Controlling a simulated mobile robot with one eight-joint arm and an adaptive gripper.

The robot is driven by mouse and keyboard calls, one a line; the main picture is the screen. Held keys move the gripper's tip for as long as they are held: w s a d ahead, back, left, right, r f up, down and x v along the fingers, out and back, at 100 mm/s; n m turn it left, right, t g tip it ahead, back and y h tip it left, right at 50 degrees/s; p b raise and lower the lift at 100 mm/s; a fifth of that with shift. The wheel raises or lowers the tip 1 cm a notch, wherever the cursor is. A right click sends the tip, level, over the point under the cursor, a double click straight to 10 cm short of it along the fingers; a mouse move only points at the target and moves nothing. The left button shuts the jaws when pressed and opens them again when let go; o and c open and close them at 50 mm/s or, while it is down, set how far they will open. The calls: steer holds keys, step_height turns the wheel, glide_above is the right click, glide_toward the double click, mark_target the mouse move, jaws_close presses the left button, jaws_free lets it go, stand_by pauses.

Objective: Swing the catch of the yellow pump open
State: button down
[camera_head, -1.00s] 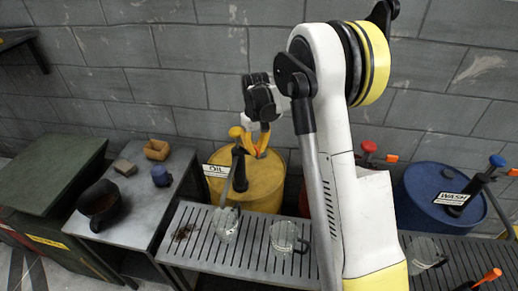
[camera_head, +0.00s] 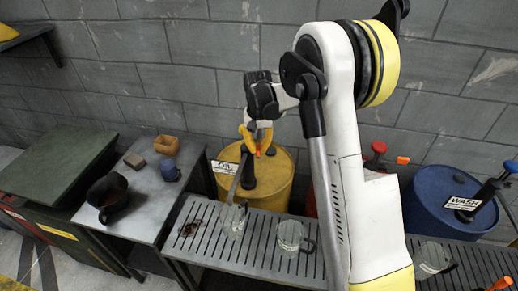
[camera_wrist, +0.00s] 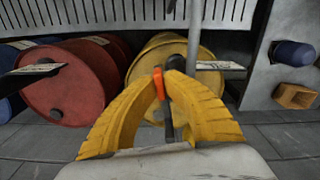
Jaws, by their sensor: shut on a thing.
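The yellow pump stands on the yellow OIL drum (camera_head: 273,183); its dark body (camera_head: 247,176) shows below my gripper, and its top is largely hidden. My gripper (camera_head: 258,148) is at the pump's head, its yellow fingers shut around the orange catch (camera_head: 270,150). In the wrist view the curved fingers (camera_wrist: 173,68) come together at the tips, with the orange catch (camera_wrist: 159,84) against the left finger. A dark part of the pump shows between them. How firmly the catch sits between the fingers is hard to tell.
A slatted bench (camera_head: 260,250) with glass jugs (camera_head: 291,236) stands before the drums. A side table (camera_head: 150,215) with a dark pot (camera_head: 108,193) is at left. A blue WASH drum (camera_head: 440,205) and a red-topped pump (camera_head: 377,152) are at right. The grey wall is close behind.

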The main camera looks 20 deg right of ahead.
mark_target(258, 147)
stand_by(0.3)
steer(key=c, duration=1.5)
jaws_free()
steer(key=shift+r, duration=0.1)
step_height(258, 147, up, 12)
